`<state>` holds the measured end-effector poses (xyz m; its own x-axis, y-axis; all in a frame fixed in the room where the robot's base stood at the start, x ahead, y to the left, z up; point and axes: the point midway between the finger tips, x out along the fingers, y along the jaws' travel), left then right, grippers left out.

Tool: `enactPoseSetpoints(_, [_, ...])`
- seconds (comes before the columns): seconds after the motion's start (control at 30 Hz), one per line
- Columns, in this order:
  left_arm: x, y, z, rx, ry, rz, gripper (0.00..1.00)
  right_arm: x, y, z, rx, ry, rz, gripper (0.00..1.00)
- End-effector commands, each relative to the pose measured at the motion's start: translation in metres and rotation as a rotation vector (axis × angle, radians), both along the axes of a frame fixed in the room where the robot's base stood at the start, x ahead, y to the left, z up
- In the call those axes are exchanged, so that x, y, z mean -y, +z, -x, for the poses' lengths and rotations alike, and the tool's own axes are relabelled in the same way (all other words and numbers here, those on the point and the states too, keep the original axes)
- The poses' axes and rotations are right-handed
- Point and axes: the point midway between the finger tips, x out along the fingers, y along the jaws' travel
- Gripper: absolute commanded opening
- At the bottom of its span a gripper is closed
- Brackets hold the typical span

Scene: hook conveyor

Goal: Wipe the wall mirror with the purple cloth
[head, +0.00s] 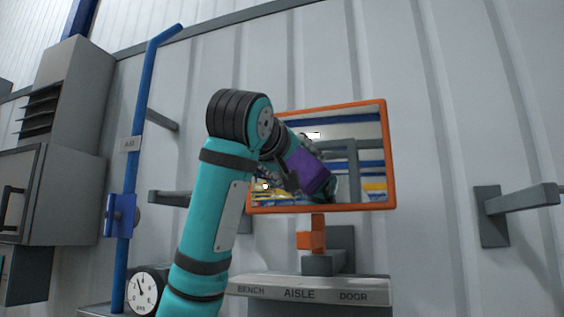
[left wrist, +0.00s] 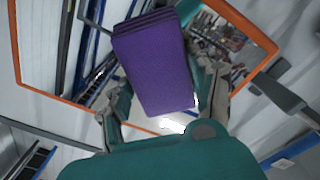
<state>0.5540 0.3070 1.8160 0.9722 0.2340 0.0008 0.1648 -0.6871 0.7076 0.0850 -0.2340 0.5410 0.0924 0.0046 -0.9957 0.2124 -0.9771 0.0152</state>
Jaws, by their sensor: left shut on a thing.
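The wall mirror (head: 362,135) has an orange frame and hangs in front of the pale panelled wall, right of centre in the head view. In the left wrist view its orange frame (left wrist: 62,97) surrounds most of the picture. My left gripper (head: 292,180) is in front of the lower left of the glass and is shut on the purple cloth (head: 309,172). The cloth (left wrist: 155,65) is a folded pad, tilted, between the fingers in the left wrist view. I cannot tell whether it touches the glass. My arm covers part of the mirror's left side. My right gripper is not in view.
Below the mirror are an orange mount (head: 311,239) and a grey ledge (head: 310,289) marked BENCH, AISLE, DOOR. A blue pole (head: 134,170), a round gauge (head: 146,291) and a grey cabinet (head: 50,190) stand left. A grey bracket (head: 520,198) sticks out right of the mirror.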

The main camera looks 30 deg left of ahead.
Motion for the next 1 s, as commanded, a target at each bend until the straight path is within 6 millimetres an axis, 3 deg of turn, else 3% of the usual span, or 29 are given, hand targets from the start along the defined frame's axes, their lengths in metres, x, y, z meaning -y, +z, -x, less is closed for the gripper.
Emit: enactPoseSetpoints(1.0, [0.059,-0.001,-0.015,-0.003,-0.003,-0.001,0.35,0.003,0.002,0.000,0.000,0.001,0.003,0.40])
